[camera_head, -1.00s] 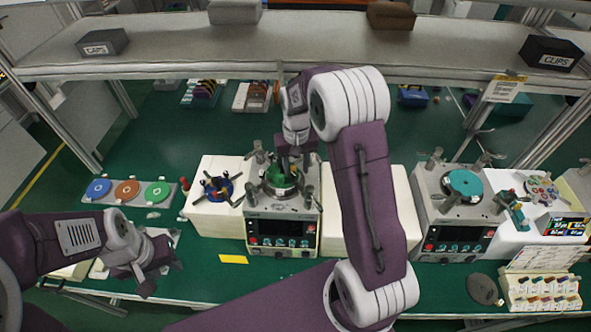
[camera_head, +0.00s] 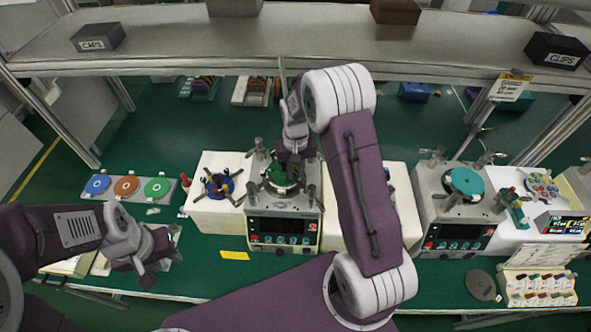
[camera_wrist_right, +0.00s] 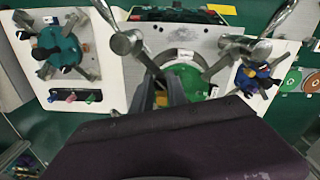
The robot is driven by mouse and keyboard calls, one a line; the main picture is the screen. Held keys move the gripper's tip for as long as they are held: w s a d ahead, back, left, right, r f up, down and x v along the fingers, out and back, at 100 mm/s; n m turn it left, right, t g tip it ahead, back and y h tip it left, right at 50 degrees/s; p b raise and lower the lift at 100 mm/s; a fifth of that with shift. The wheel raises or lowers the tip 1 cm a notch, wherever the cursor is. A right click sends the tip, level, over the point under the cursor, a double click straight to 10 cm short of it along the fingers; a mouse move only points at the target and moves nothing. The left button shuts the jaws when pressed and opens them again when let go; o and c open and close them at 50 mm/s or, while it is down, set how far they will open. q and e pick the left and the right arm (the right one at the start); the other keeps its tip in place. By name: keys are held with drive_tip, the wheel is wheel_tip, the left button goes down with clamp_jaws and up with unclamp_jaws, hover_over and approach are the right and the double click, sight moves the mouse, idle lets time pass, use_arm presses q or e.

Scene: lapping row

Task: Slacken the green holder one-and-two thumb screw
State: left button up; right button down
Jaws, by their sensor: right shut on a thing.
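The green holder (camera_head: 275,172) sits on the round plate of the middle lapping machine (camera_head: 283,205). In the right wrist view the green holder (camera_wrist_right: 188,78) is partly covered by my fingers. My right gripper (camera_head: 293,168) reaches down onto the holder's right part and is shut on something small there. A bit of yellow shows at the fingers (camera_wrist_right: 163,97) in the wrist view. The fingers hide the thumb screw, so I cannot tell which screw it is. My left gripper (camera_head: 160,270) is empty and open over the front left of the bench.
A blue holder (camera_head: 218,186) with dark arms stands on a white block to the left. A tray (camera_head: 128,188) holds blue, brown and green discs. A second machine with a teal disc (camera_head: 465,181) stands right. Metal posts rise around the middle plate.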

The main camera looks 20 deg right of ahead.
drive_tip(key=shift+w+n, duration=0.15)
drive_tip(key=shift+n, duration=0.15)
drive_tip(key=n, duration=0.4)
drive_tip(key=shift+w+d+n+b, duration=0.1)
drive_tip(key=shift+n+b, duration=0.2)
drive_tip(key=shift+b, duration=0.05)
drive_tip(key=n, duration=0.4)
drive_tip(key=shift+d+n, duration=0.1)
drive_tip(key=shift+n, duration=0.2)
drive_tip(key=n, duration=0.4)
drive_tip(key=shift+b, duration=0.4)
drive_tip(key=shift+n, duration=2)
drive_tip(key=shift+f, duration=0.1)
